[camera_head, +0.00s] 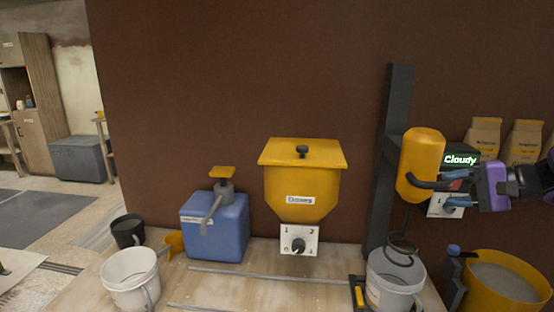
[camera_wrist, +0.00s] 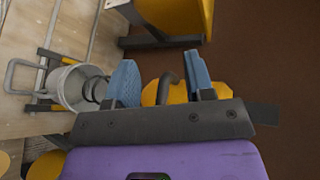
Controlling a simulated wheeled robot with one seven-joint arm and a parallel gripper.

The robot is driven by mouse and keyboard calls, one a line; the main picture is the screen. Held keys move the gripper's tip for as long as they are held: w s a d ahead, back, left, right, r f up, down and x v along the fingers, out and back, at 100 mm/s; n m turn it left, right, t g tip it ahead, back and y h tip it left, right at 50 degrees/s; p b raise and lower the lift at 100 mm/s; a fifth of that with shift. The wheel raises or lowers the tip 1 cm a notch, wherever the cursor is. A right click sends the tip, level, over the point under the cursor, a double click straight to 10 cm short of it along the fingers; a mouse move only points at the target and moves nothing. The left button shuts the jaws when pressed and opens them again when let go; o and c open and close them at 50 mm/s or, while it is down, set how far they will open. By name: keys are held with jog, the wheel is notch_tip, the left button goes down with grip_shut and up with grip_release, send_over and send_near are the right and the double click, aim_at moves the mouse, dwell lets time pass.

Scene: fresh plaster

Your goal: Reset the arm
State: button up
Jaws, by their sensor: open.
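My gripper (camera_head: 456,193) is at the right in the head view, extended leftward from my purple wrist. Its blue-padded fingers also show in the wrist view (camera_wrist: 163,84), spread apart. The jaws are open, with nothing seen held between them. They are close to the yellow mixer body (camera_head: 421,165) on its dark post (camera_head: 386,160); I cannot tell whether they touch its dark handle. In the wrist view, part of the yellow body (camera_wrist: 150,94) shows behind the fingers. My gripper partly covers the white dial panel beside the mixer.
A white bucket (camera_head: 392,284) stands under the mixer's whisk. A yellow tub (camera_head: 497,283) is at the lower right. A yellow hopper (camera_head: 302,190), a blue dispenser (camera_head: 214,228), a white bucket (camera_head: 130,283) and a black cup (camera_head: 127,232) stand left on the bench. Bags (camera_head: 483,134) are behind.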

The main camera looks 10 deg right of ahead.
jog(key=s+a+r+n+g+h, duration=0.3)
jog(key=s+a+n+g, duration=0.25)
jog(key=s+a, duration=0.5)
jog(key=s+a+r+n+t+h, duration=0.2)
jog(key=s+a+r+n+h, duration=0.1)
jog(key=s+h, duration=0.4)
jog(key=shift+s+a+r+n+h, duration=0.15)
jog(key=shift+a+r+n+h, duration=0.25)
jog(key=shift+n, duration=0.15)
dwell(1.0)
